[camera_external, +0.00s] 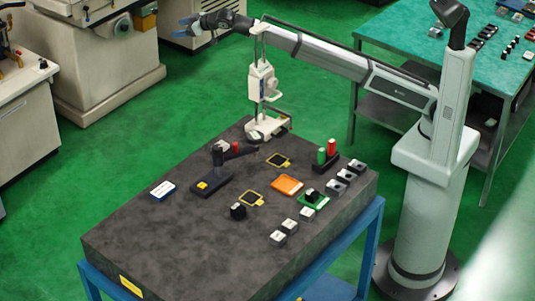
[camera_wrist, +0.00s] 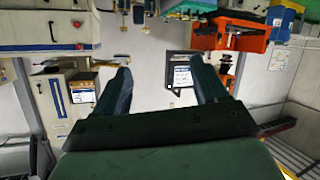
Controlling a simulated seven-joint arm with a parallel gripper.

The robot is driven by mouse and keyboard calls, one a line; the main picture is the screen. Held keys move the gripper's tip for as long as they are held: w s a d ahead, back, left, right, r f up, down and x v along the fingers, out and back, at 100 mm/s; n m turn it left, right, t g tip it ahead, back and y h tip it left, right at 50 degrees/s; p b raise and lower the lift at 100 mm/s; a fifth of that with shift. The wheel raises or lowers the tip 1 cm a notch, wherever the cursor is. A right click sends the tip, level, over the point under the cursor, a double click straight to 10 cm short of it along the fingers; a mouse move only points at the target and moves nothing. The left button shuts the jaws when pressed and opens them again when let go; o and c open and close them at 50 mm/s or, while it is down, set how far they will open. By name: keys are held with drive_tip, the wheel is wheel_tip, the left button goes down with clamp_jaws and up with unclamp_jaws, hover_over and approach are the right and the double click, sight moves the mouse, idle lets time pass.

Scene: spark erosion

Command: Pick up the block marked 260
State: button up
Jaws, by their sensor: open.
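My gripper (camera_external: 190,27) is open and empty at the upper left of the external view, raised high and well away from the dark stone table (camera_external: 150,255). Its two fingers also show in the wrist view (camera_wrist: 163,80), with nothing between them. Several small grey blocks stand along the table's right side, among them a near one (camera_external: 278,238), one behind it (camera_external: 290,226), a third (camera_external: 307,213) and a far one (camera_external: 357,166). A dark block (camera_external: 238,212) stands left of them. The markings are too small to read, so I cannot tell which is 260.
The table also holds an orange tray (camera_external: 287,184), a green plate (camera_external: 318,201) with a dark piece on it, a blue-white box (camera_external: 162,190), a black stand (camera_external: 212,187), and red and green cylinders (camera_external: 327,152). A tall height gauge (camera_external: 262,85) rises at the back edge. The front left is clear.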

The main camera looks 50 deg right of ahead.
drive_tip(key=s+a+r+t+y, duration=0.1)
drive_tip(key=s+a+r, duration=0.15)
drive_tip(key=r, duration=0.65)
drive_tip(key=s+a+r+t+y, duration=0.1)
drive_tip(key=s+a+r, duration=0.15)
drive_tip(key=r, duration=0.65)
drive_tip(key=s+a+r+t+y, duration=0.1)
drive_tip(key=s+a+r, duration=0.15)
drive_tip(key=r, duration=0.65)
drive_tip(key=s+a+r+n, duration=0.1)
drive_tip(key=s+a+r, duration=0.3)
drive_tip(key=s, duration=0.2)
drive_tip(key=s+a+f+n+g+y, duration=0.25)
drive_tip(key=s+a+f+g, duration=0.25)
drive_tip(key=s+a+f, duration=0.75)
drive_tip(key=n+g+h, duration=0.5)
drive_tip(key=n+g, duration=0.4)
drive_tip(key=g, duration=0.2)
approach(278, 235)
drive_tip(key=x, duration=0.3)
drive_tip(key=shift+w+a+m, duration=0.2)
drive_tip(key=shift+m, duration=0.05)
drive_tip(key=shift+s+x, duration=0.1)
drive_tip(key=shift+x, duration=1.3)
drive_tip(key=shift+s+x, duration=0.15)
drive_tip(key=shift+x, duration=1.3)
drive_tip(key=shift+d, duration=0.1)
